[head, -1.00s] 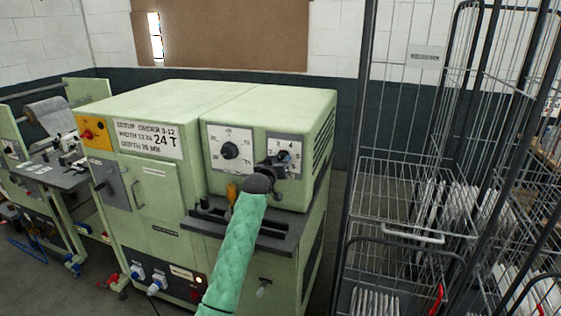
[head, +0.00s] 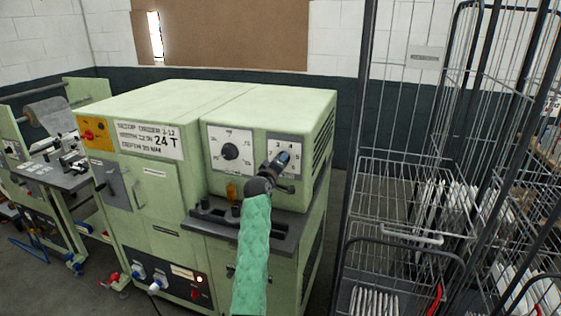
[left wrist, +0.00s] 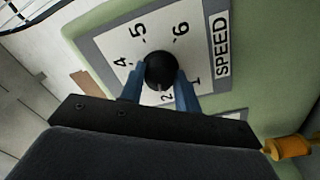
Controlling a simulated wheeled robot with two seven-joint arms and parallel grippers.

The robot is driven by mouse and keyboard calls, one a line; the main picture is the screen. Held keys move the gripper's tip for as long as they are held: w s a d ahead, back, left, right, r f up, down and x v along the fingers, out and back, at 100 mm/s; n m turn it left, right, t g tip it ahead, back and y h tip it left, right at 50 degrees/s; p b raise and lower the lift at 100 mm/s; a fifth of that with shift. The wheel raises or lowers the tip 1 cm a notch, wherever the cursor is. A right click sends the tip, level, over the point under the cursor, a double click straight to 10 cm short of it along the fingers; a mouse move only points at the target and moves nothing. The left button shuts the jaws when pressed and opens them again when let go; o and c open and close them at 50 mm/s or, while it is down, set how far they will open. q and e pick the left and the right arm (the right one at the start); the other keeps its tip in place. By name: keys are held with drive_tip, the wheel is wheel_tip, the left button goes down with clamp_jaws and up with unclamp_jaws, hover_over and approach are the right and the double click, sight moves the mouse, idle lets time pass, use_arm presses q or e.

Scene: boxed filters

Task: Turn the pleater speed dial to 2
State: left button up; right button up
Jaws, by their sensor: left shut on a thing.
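The speed dial is a round black knob (left wrist: 161,70) on a pale plate (left wrist: 108,43) marked SPEED, with numbers around it. In the left wrist view, my left gripper (left wrist: 160,80) is shut on the knob, one blue finger on each side. A light mark on the knob's lower edge points towards the 2, as near as I can tell. The 3 is hidden, apparently behind a finger. In the head view, my left gripper (head: 283,160) reaches the right-hand dial panel (head: 295,144) of the green machine (head: 166,185) and covers the knob. My right gripper is not in view.
A second dial (head: 230,151) is left of the speed panel. An orange-yellow part (head: 232,192) and a dark ledge (head: 215,221) lie below the panels. A wire cage trolley (head: 390,215) stands to the right, with floor between it and the machine.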

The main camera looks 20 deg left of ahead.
use_arm(q)
drive_tip(key=shift+r+n, duration=0.25)
drive_tip(key=shift+n, duration=0.35)
drive_tip(key=o, duration=0.8)
drive_tip(key=shift+c, duration=0.2)
drive_tip(key=shift+o, duration=1.1)
drive_tip(key=s+b, duration=0.3)
drive_tip(key=s, duration=0.4)
drive_tip(key=shift+s+a+f, duration=0.25)
drive_tip(key=shift+a+f, duration=0.05)
drive_tip(key=shift+f, duration=0.1)
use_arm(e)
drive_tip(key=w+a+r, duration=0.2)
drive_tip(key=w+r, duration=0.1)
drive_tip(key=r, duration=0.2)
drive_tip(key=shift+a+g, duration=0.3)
